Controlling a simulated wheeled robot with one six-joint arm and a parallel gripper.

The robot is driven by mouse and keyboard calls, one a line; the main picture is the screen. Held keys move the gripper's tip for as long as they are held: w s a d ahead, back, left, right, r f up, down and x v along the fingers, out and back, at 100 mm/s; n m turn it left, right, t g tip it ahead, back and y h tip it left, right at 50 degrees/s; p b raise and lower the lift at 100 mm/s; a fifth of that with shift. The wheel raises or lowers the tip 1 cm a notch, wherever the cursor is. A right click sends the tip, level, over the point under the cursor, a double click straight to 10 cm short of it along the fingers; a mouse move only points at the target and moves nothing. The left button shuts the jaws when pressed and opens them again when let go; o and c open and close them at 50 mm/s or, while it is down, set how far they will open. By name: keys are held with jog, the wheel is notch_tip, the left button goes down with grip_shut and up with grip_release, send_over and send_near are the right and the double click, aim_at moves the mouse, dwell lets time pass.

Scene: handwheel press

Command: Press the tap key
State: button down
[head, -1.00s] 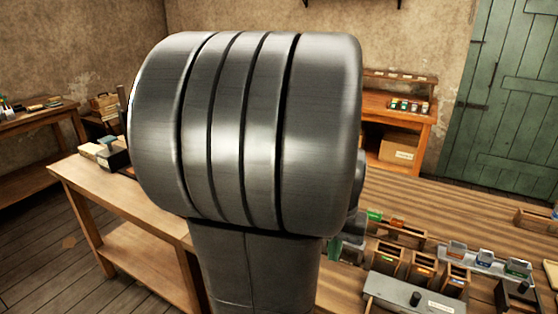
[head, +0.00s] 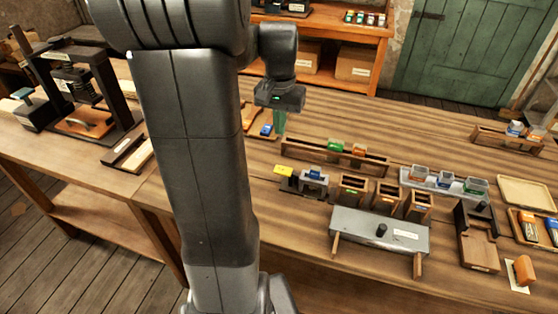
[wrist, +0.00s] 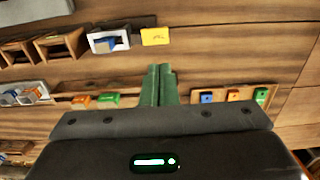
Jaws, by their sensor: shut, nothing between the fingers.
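In the wrist view the two green fingers (wrist: 157,86) lie side by side, shut and empty. No part is clearly marked as the tap key, and I cannot tell which one it is. A yellow block (head: 284,170) and a grey bracket with a blue piece (head: 314,175) stand nearer; the yellow block also shows in the wrist view (wrist: 155,36).
Wooden boxes (head: 352,190) and a long rack (head: 300,155) stand behind the grey box. A dark press (head: 85,95) is on the left bench. A pale tray (head: 526,194) lies at the right. Bare bench top lies behind the rack. My arm hides part of the bench.

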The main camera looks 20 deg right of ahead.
aim_at(280, 169)
notch_tip(280, 169, down, 13)
jog(key=shift+f+p, duration=0.1)
jog(key=shift+p, duration=0.35)
jog(key=shift+f, duration=0.1)
